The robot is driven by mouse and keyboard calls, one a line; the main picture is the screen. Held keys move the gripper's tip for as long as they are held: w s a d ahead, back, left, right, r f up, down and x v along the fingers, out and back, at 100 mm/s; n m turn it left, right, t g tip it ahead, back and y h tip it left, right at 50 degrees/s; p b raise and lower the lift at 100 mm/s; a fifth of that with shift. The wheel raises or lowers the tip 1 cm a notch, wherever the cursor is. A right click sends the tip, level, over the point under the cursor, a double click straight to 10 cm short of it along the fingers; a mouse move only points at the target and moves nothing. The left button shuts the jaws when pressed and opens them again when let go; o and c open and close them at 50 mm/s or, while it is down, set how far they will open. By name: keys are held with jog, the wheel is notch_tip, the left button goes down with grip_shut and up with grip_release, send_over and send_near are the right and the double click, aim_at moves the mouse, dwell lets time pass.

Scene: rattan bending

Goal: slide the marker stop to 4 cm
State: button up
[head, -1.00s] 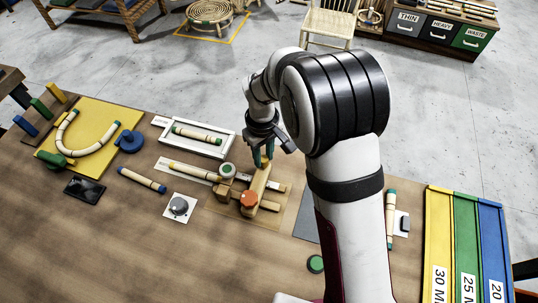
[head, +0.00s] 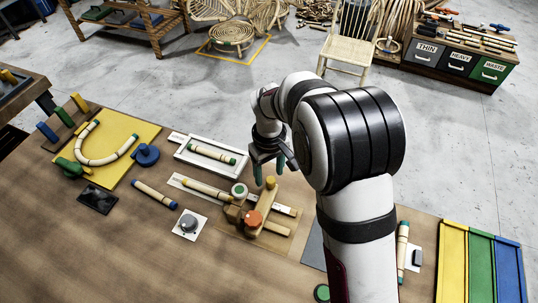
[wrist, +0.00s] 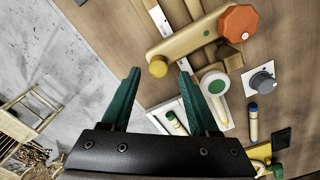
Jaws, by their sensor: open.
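My gripper (head: 269,177) is open and empty, with green fingers apart. The lever also shows in the head view (head: 263,200), on the jig. An orange knob (head: 252,217) sits at its near end. A white scale strip (head: 287,210) with dark marks passes under the lever. A white round piece with a green top (head: 239,189) stands beside it. I cannot tell which piece is the marker stop.
A rattan piece (head: 205,188) lies along the strip. A white tray (head: 183,154) holds another piece. A grey dial (head: 188,223) and a loose blue-ended piece (head: 154,194) lie to the left. Coloured bins (head: 453,265) stand at right. The near table is mostly clear.

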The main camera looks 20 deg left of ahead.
notch_tip(320, 180, up, 14)
dwell(0.4)
jog(key=s+d+r+m+y, duration=0.1)
jog(key=s+d+m, duration=0.45)
jog(key=d, duration=0.35)
jog(key=s+d+r+m, duration=0.2)
jog(key=s+d+m, duration=0.4)
jog(key=d, duration=0.4)
jog(key=s+d+f+m, duration=0.3)
jog(key=s+f+m, duration=0.1)
jog(key=s, duration=0.6)
jog(key=shift+s+m+y, duration=0.2)
jog(key=shift+m+y, duration=0.2)
jog(key=shift+m, duration=0.05)
